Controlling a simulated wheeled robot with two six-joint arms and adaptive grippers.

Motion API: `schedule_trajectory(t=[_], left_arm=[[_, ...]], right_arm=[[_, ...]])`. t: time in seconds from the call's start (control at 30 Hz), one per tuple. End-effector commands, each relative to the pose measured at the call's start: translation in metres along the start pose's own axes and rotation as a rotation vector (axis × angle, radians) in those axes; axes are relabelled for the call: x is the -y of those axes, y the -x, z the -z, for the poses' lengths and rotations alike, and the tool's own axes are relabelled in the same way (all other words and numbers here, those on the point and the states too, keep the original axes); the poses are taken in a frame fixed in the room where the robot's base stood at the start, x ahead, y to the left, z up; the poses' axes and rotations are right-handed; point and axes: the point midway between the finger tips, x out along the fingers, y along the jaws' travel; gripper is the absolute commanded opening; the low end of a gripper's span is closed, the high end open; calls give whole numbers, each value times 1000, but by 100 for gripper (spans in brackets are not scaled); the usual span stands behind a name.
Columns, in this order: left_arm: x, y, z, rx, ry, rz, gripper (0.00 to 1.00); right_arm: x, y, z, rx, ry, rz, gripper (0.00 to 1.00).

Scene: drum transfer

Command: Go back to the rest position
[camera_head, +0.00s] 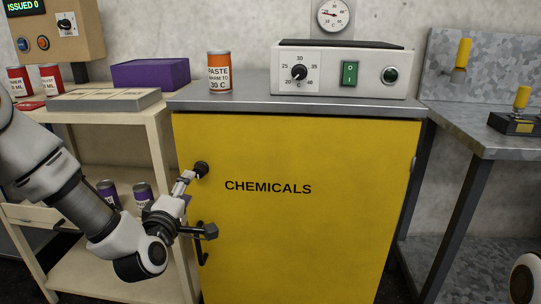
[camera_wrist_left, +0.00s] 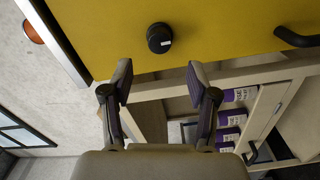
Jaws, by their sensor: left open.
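My left gripper (camera_head: 200,207) is in front of the left edge of the yellow CHEMICALS cabinet (camera_head: 300,220), near its round black knob (camera_head: 201,169) and black handle (camera_head: 202,243). In the left wrist view, the gripper (camera_wrist_left: 159,82) has its two fingers spread with nothing between them. The knob (camera_wrist_left: 160,38) shows beyond the fingertips, apart from them in that picture. The cabinet door appears shut. My right gripper is not in view; only a white rounded part shows at the lower right corner of the head view.
An orange PASTE can (camera_head: 219,72) and a heater with a dial (camera_head: 340,72) stand on the cabinet top. A cream shelf cart (camera_head: 95,112) stands at left, with purple cans (camera_head: 109,193) on its shelf. A grey bench (camera_head: 475,140) stands at right.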

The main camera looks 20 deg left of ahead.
Motion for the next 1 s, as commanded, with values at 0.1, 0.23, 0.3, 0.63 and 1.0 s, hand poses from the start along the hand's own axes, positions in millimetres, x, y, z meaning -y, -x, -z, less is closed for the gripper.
schedule_trajectory(t=[0.1,0.23,0.3,0.63,1.0], left_arm=[[7,0,-2,3,-3,13,59],[57,4,-24,51,-63,110,59],[104,15,-48,111,-132,201,59],[323,161,-148,625,-595,726,59],[394,322,-155,1421,-1140,929,59]], right_arm=[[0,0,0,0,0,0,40],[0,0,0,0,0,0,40],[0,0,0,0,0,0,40],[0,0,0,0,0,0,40],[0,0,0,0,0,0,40]])
